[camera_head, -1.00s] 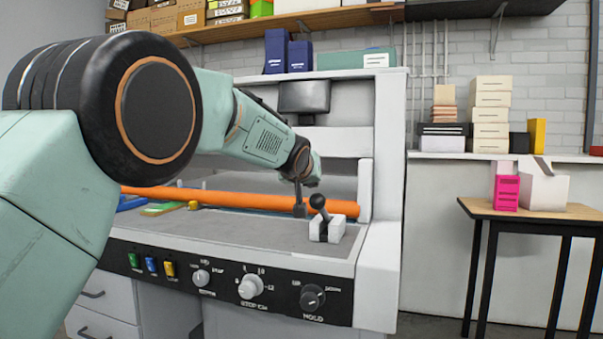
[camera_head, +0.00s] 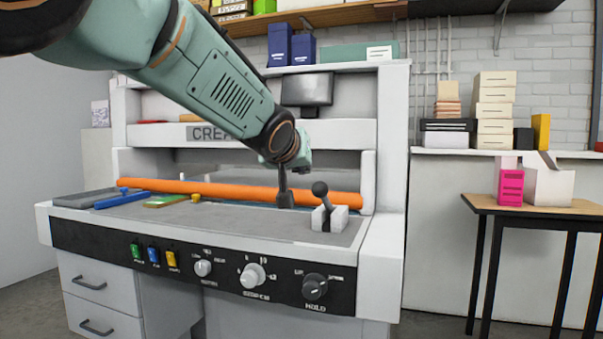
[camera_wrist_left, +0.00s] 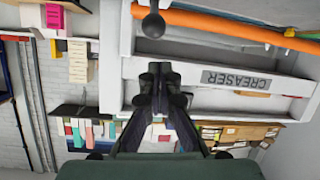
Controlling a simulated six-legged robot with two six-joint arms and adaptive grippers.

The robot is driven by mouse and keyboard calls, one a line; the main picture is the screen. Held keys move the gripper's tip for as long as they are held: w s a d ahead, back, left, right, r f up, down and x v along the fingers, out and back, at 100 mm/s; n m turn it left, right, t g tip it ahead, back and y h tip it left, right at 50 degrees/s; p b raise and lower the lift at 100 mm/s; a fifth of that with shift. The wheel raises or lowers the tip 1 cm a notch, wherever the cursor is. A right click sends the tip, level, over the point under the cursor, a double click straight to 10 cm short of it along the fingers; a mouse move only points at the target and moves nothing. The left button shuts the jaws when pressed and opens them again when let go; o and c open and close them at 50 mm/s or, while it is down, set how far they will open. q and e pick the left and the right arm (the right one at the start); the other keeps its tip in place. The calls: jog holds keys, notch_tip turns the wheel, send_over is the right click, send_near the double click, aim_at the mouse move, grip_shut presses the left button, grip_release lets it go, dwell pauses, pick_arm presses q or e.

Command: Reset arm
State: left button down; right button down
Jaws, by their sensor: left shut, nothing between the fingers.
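My left arm comes in from the upper left in the head view. My left gripper (camera_head: 285,198) points down above the grey bed of the creaser machine, just left of a black ball-topped lever (camera_head: 320,190) in a white block (camera_head: 330,218). The gripper looks narrow and shut, with nothing in it. In the left wrist view, the closed fingers (camera_wrist_left: 160,85) show in the middle, and the lever's ball (camera_wrist_left: 153,25) is at the top. The wrist picture is upside down. My right gripper is not in view.
An orange roller (camera_head: 230,190) runs along the back of the creaser (camera_head: 380,260). Its front panel has several buttons and knobs (camera_head: 253,275). A blue-handled tool (camera_head: 120,199) lies on the left of the bed. A wooden table (camera_head: 540,208) at right holds a pink box (camera_head: 511,187).

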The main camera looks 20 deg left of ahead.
pick_arm(q)
jog(key=shift+s, duration=0.1)
dwell(0.3)
jog(key=s+f+m+g+p, duration=0.15)
jog(key=s+f, duration=0.35)
jog(key=f, duration=0.7)
jog(key=s+f+g+h+p, duration=0.15)
jog(key=s+f, duration=0.25)
jog(key=f, duration=0.8)
jog(key=s+f+m+g+y+p, duration=0.15)
jog(key=s+f, duration=0.35)
jog(key=f, duration=0.7)
jog(key=s+a+f+g+p, duration=0.1)
jog(key=s+f+g, duration=0.2)
jog(key=s, duration=0.9)
jog(key=s+f+g+p, duration=0.1)
jog(key=s+f+g, duration=0.2)
jog(key=s+f, duration=0.5)
jog(key=s+a+f+n+g+p, duration=0.1)
jog(key=s+f+g, duration=0.2)
jog(key=s, duration=1.2)
notch_tip(320, 180, down, 2)
jog(key=shift+s+a+f+p, duration=0.15)
jog(key=shift+s+a+p, duration=0.15)
jog(key=shift+s+a, duration=0.1)
jog(key=shift+g, duration=0.25)
